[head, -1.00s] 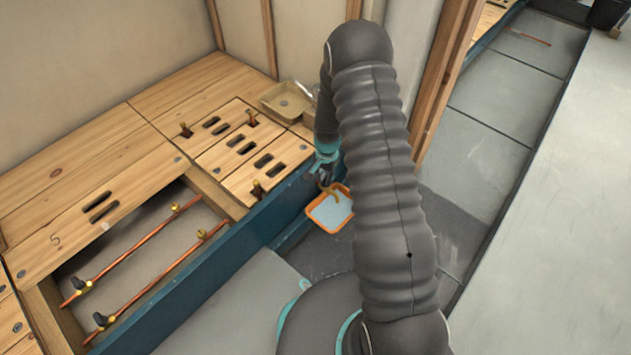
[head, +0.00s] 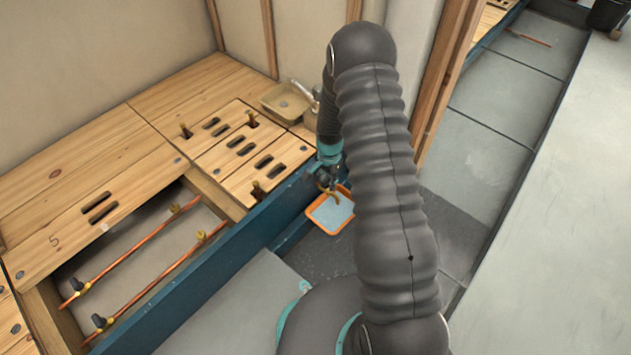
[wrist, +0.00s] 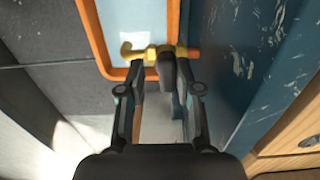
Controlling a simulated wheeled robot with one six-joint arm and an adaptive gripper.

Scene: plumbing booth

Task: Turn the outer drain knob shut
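In the wrist view a brass drain valve (wrist: 158,53) lies across the picture, with a short copper pipe at its right end. Its dark knob (wrist: 167,68) points toward my gripper (wrist: 161,76). My gripper is open, with one finger on each side of the knob. A gap shows between the left finger and the knob; the right finger is closer, and I cannot tell whether it touches. In the head view the brass spout (head: 331,194) shows just below my gripper (head: 325,180), on the outer side of the blue beam. The knob is hard to make out there.
An orange-rimmed tray of water (head: 317,227) stands on the floor under the valve. The blue beam (head: 225,255) runs close beside my gripper. Wooden deck panels (head: 110,160), a sink (head: 284,102) and an open bay with copper pipes (head: 148,238) lie to the left.

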